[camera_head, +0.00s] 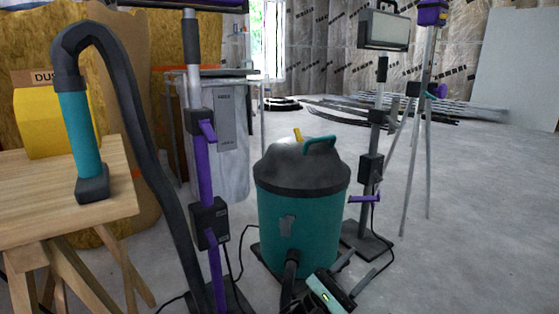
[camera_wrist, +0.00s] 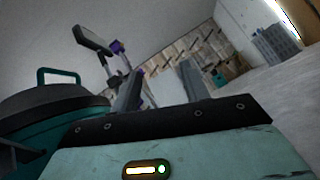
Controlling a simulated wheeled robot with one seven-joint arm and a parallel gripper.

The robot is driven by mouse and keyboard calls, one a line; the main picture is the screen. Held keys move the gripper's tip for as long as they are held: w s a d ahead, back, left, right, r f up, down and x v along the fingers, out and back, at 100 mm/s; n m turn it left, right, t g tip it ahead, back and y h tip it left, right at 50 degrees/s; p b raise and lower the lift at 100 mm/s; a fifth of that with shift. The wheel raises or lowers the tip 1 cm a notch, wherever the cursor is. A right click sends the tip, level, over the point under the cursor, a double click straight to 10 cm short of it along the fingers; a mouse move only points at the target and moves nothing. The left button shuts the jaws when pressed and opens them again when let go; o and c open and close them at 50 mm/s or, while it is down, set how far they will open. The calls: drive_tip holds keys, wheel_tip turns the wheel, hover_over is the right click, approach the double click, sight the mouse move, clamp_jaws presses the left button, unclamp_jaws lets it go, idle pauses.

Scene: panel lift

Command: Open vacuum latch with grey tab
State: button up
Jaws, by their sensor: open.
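The teal vacuum (camera_head: 300,225) stands upright on the floor in the middle of the head view, with a dark grey lid and a teal handle (camera_head: 320,145). In the wrist view the vacuum's lid (camera_wrist: 50,103) is at the left edge and no grey tab shows. My gripper (camera_head: 360,267) is low, in front of the vacuum and to its right. Its two fingers (camera_wrist: 158,88) are apart, empty, and point past the vacuum.
A lamp stand (camera_head: 370,170) is close behind and right of the vacuum, with a cable by its base. A purple pole stand (camera_head: 203,180) and a dark hose (camera_head: 140,140) are at left, beside a wooden table (camera_head: 60,205). The floor at right is open.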

drive_tip(key=s+d+r+m+g+y+p, duration=0.55)
drive_tip(key=s+d+g+y+p, duration=0.2)
drive_tip(key=s+g+y, duration=0.4)
drive_tip(key=s+a+r+m+t+y+p, duration=0.1)
drive_tip(key=s+a+r+y+p, duration=0.3)
drive_tip(key=r, duration=0.4)
drive_tip(key=s+a+r+m+y+p, duration=0.25)
drive_tip(key=s+r+y+p, duration=0.2)
drive_tip(key=s+r, duration=0.35)
drive_tip(key=s+a+r+t+y+p, duration=0.1)
drive_tip(key=s+a+r+y+p, duration=0.35)
drive_tip(key=r, duration=0.45)
wheel_tip(320, 180, up, 38)
drive_tip(key=p, duration=3.7)
drive_tip(key=shift+d, duration=0.4)
drive_tip(key=shift+w, duration=0.1)
